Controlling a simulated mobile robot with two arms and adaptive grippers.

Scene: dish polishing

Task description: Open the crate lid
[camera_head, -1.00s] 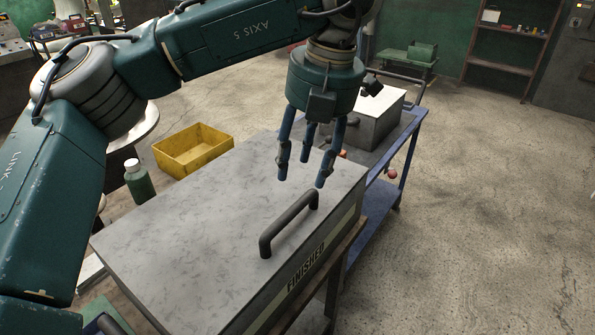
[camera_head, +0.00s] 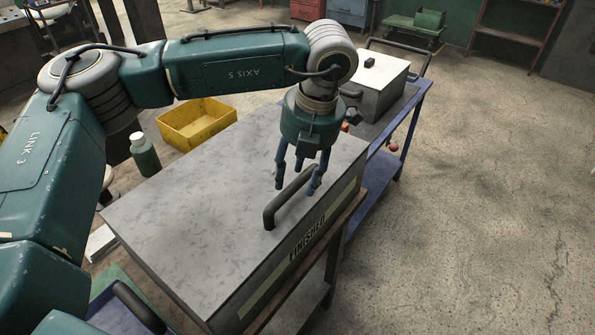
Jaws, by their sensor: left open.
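The crate (camera_head: 190,215) has a flat grey lid and a label reading "FINISHED" on its front side. The lid lies shut on it. A dark bar handle (camera_head: 284,203) stands up near the lid's front edge. My left gripper (camera_head: 297,188) points down at the handle's far end, with its blue fingers open and spread on both sides of the bar. I cannot tell whether the fingers touch the handle. My right gripper is not in view.
A yellow bin (camera_head: 197,124) and a green bottle with a white cap (camera_head: 145,155) stand behind the crate. A blue cart (camera_head: 398,150) carrying a grey box (camera_head: 374,90) stands beyond its right end. Open concrete floor lies to the right.

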